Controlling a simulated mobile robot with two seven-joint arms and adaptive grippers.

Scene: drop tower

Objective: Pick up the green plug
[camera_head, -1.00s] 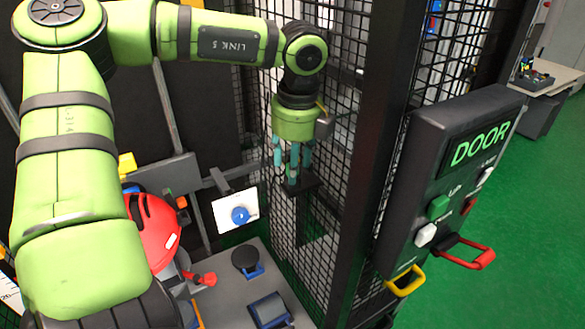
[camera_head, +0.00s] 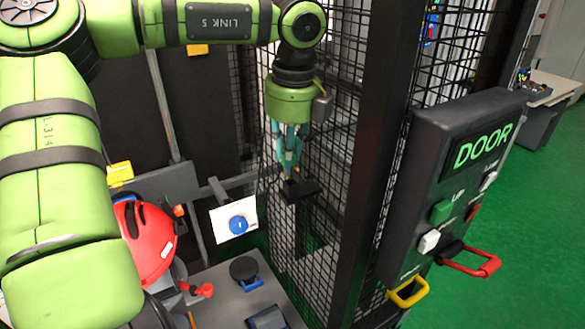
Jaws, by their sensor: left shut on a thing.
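My left gripper (camera_head: 290,172) points down beside the mesh fence, its teal fingers drawn together. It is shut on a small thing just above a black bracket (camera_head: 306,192). I take this thing to be the green plug, but the fingers hide most of it and its colour cannot be made out. I cannot tell whether it still touches the bracket. My right gripper is not in view.
Black mesh fence (camera_head: 338,130) and a dark post (camera_head: 372,150) stand close to the left gripper. A control panel (camera_head: 462,160) reading DOOR is at right. A red helmet (camera_head: 150,240), blue knob (camera_head: 238,225) and grey shelf (camera_head: 215,295) are below left.

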